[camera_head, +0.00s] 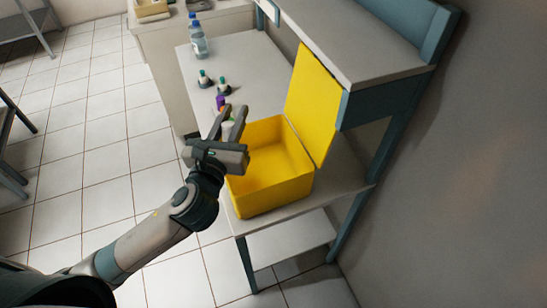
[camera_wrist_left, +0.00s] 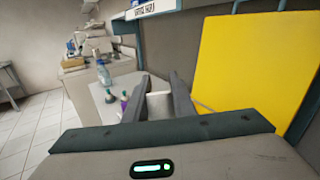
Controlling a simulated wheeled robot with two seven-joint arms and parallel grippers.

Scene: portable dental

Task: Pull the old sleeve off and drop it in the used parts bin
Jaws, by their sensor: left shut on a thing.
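My left gripper (camera_head: 233,109) is shut on a small pale sleeve (camera_wrist_left: 159,105), which sits between its two fingers in the left wrist view. In the head view the sleeve (camera_head: 228,126) is mostly hidden by the fingers. A yellow bin (camera_head: 266,193), which I take for the used parts bin, stands on the low shelf with its lid (camera_head: 314,105) tilted up and open. The gripper is over the bin's left rear edge in the head view. The bin's visible inside looks empty. The lid also fills the right of the left wrist view (camera_wrist_left: 250,65). My right gripper is not in view.
A grey upper worktop (camera_head: 350,40) overhangs at the right, beside a wall. Tiled floor at left is open.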

